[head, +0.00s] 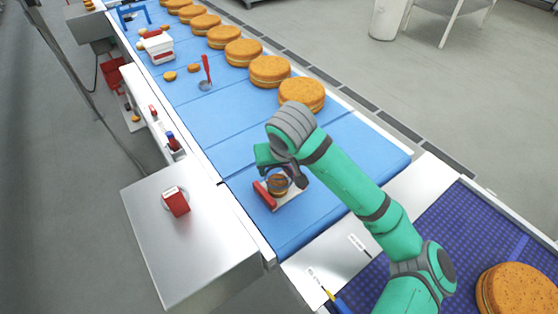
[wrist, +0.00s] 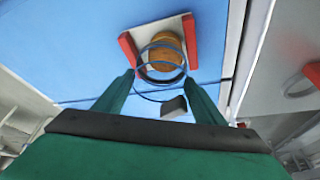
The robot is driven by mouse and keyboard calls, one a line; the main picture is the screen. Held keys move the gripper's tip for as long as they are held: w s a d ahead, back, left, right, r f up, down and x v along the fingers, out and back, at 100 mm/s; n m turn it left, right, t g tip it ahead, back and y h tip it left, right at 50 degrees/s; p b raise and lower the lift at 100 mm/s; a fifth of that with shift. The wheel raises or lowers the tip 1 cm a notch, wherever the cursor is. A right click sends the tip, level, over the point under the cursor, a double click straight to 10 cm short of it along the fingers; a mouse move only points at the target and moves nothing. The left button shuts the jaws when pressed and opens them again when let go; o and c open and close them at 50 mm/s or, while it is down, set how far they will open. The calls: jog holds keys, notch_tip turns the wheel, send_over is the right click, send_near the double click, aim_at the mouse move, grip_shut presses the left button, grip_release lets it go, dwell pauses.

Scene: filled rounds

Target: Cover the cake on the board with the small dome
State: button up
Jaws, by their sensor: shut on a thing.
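The small clear dome (wrist: 162,81) shows as thin round rims between my fingertips in the wrist view. My gripper (head: 280,167) is shut on it, above the board. The round brown cake (wrist: 165,52) shows through and beyond the dome in the wrist view; in the head view the cake (head: 278,184) is partly behind the dome and fingers. The cake sits on a pale board (head: 291,197) with red edges, on the blue belt. I cannot tell whether the dome's rim touches the board or hangs above it.
A steel side table (head: 160,245) holds a red block (head: 176,202) with a clear round rim. Large sponge cakes (head: 301,92) line the belt's right side. A red-handled utensil (head: 207,72) and a white-and-red box (head: 158,48) lie farther back. The blue belt (head: 235,125) behind the board is clear.

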jog(key=shift+f, duration=2.3)
